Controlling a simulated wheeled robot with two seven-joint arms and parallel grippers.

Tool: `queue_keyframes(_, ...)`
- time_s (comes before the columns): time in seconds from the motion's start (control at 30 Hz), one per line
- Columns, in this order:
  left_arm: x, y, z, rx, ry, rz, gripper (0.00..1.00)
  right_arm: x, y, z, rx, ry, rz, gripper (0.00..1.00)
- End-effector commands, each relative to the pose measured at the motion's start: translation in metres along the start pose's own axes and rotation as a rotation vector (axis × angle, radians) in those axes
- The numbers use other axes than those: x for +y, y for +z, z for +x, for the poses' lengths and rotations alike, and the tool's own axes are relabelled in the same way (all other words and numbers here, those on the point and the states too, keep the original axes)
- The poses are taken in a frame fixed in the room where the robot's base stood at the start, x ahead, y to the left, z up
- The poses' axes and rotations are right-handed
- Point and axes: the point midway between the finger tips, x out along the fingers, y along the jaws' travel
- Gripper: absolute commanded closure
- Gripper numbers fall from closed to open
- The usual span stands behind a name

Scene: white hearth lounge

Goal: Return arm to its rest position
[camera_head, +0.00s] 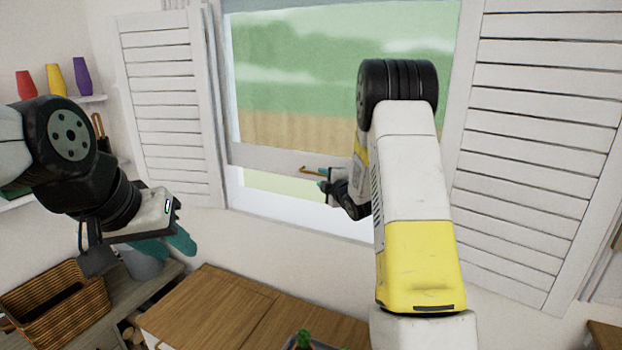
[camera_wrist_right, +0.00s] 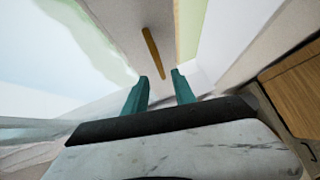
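My right arm reaches out to the window. My right gripper (camera_head: 322,178) is by the brass handle (camera_head: 312,170) on the lower rail of the window sash (camera_head: 270,157). In the right wrist view, the teal fingers of my right gripper (camera_wrist_right: 160,76) stand apart with nothing held between them. The brass handle (camera_wrist_right: 153,52) lies just beyond the fingertips. The sash is raised, with a gap below its rail. My left gripper (camera_head: 176,243) hangs at the left with teal fingers pointing down and right; whether they are apart is unclear.
White louvred shutters (camera_head: 165,105) (camera_head: 540,130) flank the window. A wooden cabinet (camera_head: 215,310) stands below it, with a green object (camera_head: 303,339) at the bottom edge. A wicker basket (camera_head: 60,300) is at lower left. Coloured vases (camera_head: 55,78) stand on a shelf.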

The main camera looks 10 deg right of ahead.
Motion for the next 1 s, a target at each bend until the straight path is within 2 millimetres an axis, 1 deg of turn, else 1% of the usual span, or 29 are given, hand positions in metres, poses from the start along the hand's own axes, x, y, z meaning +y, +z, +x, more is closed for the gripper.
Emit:
queue_keyframes(0.27, 0.0, 0.0, 0.0, 0.0, 0.0, 0.0, 0.66, 0.002, 0.0, -0.001, -0.004, -0.002, 0.008, 0.68)
queue_keyframes(0.37, 0.0, 0.0, 0.0, 0.0, 0.0, 0.0, 0.66, 0.014, 0.001, -0.008, -0.027, -0.016, 0.055, 0.68)
queue_keyframes(0.47, 0.0, 0.0, 0.0, 0.0, 0.0, 0.0, 0.66, 0.033, 0.002, -0.025, -0.073, -0.048, 0.156, 0.68)
queue_keyframes(0.57, 0.0, 0.0, 0.0, 0.0, 0.0, 0.0, 0.66, 0.053, 0.0, -0.051, -0.133, -0.097, 0.3, 0.68)
queue_keyframes(0.6, 0.0, 0.0, 0.0, 0.0, 0.0, 0.0, 0.66, 0.06, -0.002, -0.062, -0.157, -0.117, 0.36, 0.68)
queue_keyframes(0.67, 0.0, 0.0, 0.0, 0.0, 0.0, 0.0, 0.66, 0.069, -0.006, -0.082, -0.191, -0.147, 0.451, 0.68)
queue_keyframes(0.73, 0.0, 0.0, 0.0, 0.0, 0.0, 0.0, 0.66, 0.076, -0.012, -0.106, -0.23, -0.183, 0.558, 0.68)
queue_keyframes(0.87, 0.0, 0.0, 0.0, 0.0, 0.0, 0.0, 0.66, 0.084, -0.027, -0.155, -0.302, -0.252, 0.753, 0.68)
queue_keyframes(0.9, 0.0, 0.0, 0.0, 0.0, 0.0, 0.0, 0.66, 0.085, -0.033, -0.171, -0.324, -0.274, 0.809, 0.68)
queue_keyframes(0.97, 0.0, 0.0, 0.0, 0.0, 0.0, 0.0, 0.66, 0.085, -0.042, -0.196, -0.357, -0.307, 0.895, 0.68)
queue_keyframes(1.0, 0.0, 0.0, 0.0, 0.0, 0.0, 0.0, 0.66, 0.085, -0.049, -0.213, -0.378, -0.329, 0.952, 0.68)
